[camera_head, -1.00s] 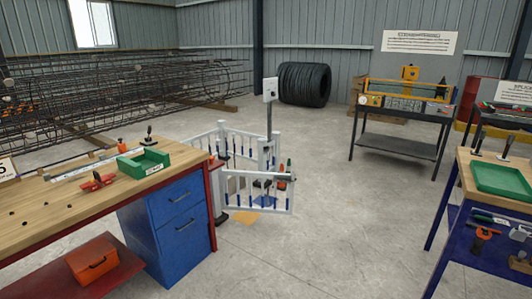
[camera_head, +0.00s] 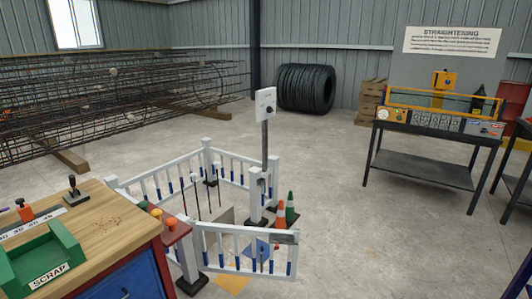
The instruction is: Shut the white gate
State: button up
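The white gate (camera_head: 243,247) is a low white picket panel with blue-tipped bars at the near side of a small white fenced pen (camera_head: 182,178). It joins a white post at its left. Its right end, with a grey plate (camera_head: 285,237), stands free, apart from and nearer than the white post (camera_head: 257,196) at the pen's right corner, so the gate is ajar. My gripper is not in view.
A workbench (camera_head: 108,228) with a green scrap bin (camera_head: 45,258) stands at the near left, close to the gate's hinge side. Orange and green cones (camera_head: 291,208) stand by the right post, near a grey pole with a box (camera_head: 265,103). Floor to the right is clear.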

aim_at(275, 235)
jog(key=i+l, duration=0.1)
jog(key=i, duration=0.45)
jog(key=i+u, duration=0.1)
jog(key=i, duration=0.4)
jog(key=i+l, duration=0.15)
jog(key=i, duration=0.4)
jog(key=i+l+u, duration=0.1)
jog(key=i, duration=0.4)
jog(key=i+l+u, duration=0.1)
jog(key=i+l, duration=0.3)
jog(key=i+l+u, duration=0.1)
jog(key=i+l, duration=0.25)
jog(key=l, duration=0.2)
jog(key=k+j+u, duration=0.5)
jog(key=k+j, duration=0.05)
jog(key=j, duration=0.1)
